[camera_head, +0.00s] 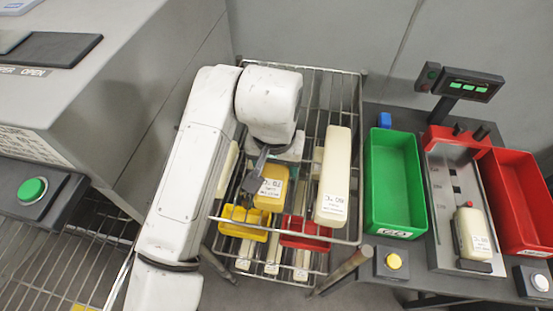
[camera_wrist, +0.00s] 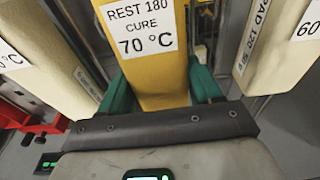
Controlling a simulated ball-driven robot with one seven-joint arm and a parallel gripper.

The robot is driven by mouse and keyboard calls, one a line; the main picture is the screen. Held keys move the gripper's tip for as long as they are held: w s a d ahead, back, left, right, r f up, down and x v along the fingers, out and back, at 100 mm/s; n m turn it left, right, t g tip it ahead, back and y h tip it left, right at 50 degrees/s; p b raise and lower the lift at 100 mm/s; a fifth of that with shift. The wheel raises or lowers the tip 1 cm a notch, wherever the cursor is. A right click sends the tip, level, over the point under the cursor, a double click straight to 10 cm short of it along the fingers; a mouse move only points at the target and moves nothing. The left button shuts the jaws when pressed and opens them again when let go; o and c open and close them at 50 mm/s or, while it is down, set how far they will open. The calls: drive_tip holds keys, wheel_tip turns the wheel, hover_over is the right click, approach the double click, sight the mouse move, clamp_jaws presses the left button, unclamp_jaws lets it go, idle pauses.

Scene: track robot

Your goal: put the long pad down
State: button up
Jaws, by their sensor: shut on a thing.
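A yellow pad (camera_head: 271,188) with a white label is at the wire rack, under my arm. In the wrist view the yellow pad (camera_wrist: 158,75) runs away from me between my gripper's green fingers (camera_wrist: 160,94), and its label reads "REST 180 CURE 70 °C". My gripper is shut on it. In the head view my arm hides its far end, and I cannot tell whether it touches the rack. A long cream pad (camera_head: 336,175) lies at the rack's right side. Cream pads also flank the yellow one in the wrist view, at left (camera_wrist: 45,75) and right (camera_wrist: 285,50).
The wire rack (camera_head: 353,150) has a lower level with a yellow bin (camera_head: 243,224), a red bin (camera_head: 305,242) and cream pads. Right of it a bench holds an empty green bin (camera_head: 393,180), a fixture with a cream bottle-like block (camera_head: 474,235) and a red bin (camera_head: 518,200).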

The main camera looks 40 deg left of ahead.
sight(275, 169)
drive_tip(key=shift+f, duration=0.15)
drive_tip(key=o, duration=1.1)
drive_tip(key=shift+c, duration=0.2)
wheel_tip(275, 169, up, 12)
drive_tip(key=s+b, duration=0.1)
drive_tip(key=shift+s+d, duration=0.25)
drive_tip(key=shift+d, duration=0.2)
